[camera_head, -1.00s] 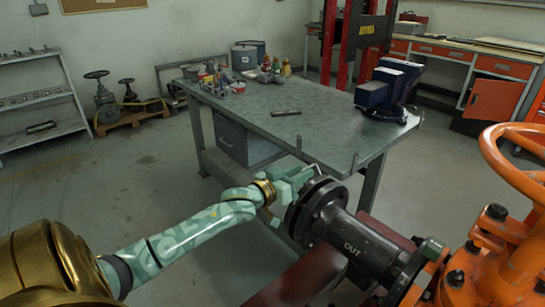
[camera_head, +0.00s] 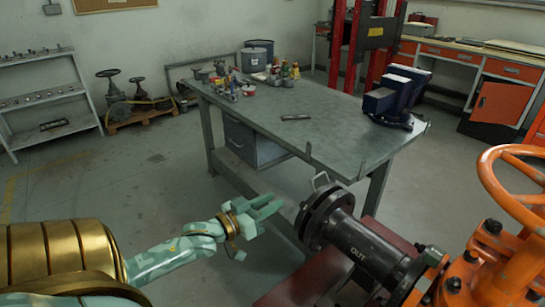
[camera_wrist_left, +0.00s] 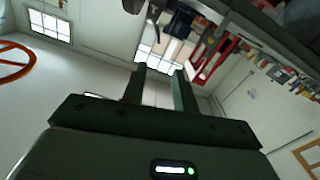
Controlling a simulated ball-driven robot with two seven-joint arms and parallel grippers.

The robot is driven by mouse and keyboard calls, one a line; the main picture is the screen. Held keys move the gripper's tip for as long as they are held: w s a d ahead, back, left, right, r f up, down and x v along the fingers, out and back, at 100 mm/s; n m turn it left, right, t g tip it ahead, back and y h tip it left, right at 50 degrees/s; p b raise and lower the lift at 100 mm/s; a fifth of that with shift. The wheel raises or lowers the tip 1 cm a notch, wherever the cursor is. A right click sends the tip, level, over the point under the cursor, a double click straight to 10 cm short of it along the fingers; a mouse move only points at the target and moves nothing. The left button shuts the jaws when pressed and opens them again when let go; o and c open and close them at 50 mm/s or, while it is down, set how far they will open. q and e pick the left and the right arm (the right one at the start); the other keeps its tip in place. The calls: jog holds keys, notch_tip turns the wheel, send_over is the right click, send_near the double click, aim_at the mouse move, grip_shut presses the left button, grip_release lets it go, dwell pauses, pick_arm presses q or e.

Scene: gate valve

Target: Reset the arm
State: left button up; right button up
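My left gripper (camera_head: 272,206) is in the lower middle of the head view, in free space left of the black flange (camera_head: 318,215) and apart from it. In the left wrist view its two fingers (camera_wrist_left: 159,88) stand apart with nothing between them. The black pipe marked OUT (camera_head: 365,245) joins the flange to the orange valve body (camera_head: 490,265). The orange handwheel (camera_head: 515,195) is at the right edge and also shows at the left of the left wrist view (camera_wrist_left: 14,62). My right gripper is not in view.
A grey workbench (camera_head: 300,150) stands behind the gripper, bearing a blue vise (camera_head: 390,97) and several small items. A dark red support (camera_head: 310,280) lies under the pipe. A shelf rack (camera_head: 45,95) stands far left.

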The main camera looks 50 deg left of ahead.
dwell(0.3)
pick_arm(q)
jog(key=s+a+f+m+g+y, duration=0.1)
jog(key=s+a+f+g+y, duration=0.15)
jog(key=f, duration=0.75)
jog(key=s+a+f+m+g+y, duration=0.1)
jog(key=s+a+f+g, duration=0.25)
jog(key=f, duration=0.55)
jog(key=s+d+f+m+g, duration=0.15)
jog(key=s+f+g, duration=0.35)
jog(key=s+f, duration=1.1)
jog(key=s+d+f+g+p, duration=0.1)
jog(key=s+d+f+g, duration=0.1)
jog(key=s+d+f, duration=0.3)
jog(key=s+d+f+g, duration=0.2)
jog(key=s+f, duration=0.2)
jog(key=s, duration=0.3)
jog(key=s+d+f+m+g+h, duration=0.1)
jog(key=s+d+f+g+h, duration=0.1)
jog(key=s+d, duration=1)
jog(key=shift+s+d+f+g+p, duration=0.25)
jog(key=shift+d+f+g+p, duration=0.35)
jog(key=shift+d, duration=0.4)
jog(key=shift+m, duration=0.25)
